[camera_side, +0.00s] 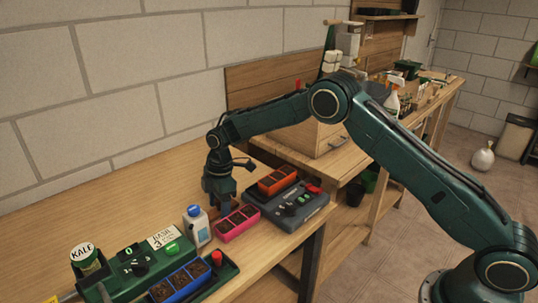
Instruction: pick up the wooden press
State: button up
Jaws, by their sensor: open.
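My gripper (222,203) points down over the bench, with its jaws open, just behind and left of a pink tray (237,223). I see nothing between its fingers, but they are small and dark in this view. I cannot make out a wooden press anywhere on the near bench. It may be hidden behind my gripper or too small to tell.
A white bottle with a blue cap (197,226) stands close left of my gripper. A grey device (290,214) with an orange tray (277,181) is right. A green device (135,265), a blue soil tray (180,283) and a KALE tin (87,259) are front left.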

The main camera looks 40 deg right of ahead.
jog(key=shift+c, duration=0.2)
dwell(0.3)
jog(key=c, duration=1.2)
notch_tip(320, 180, up, 20)
jog(key=shift+f, duration=0.15)
dwell(0.4)
dwell(0.3)
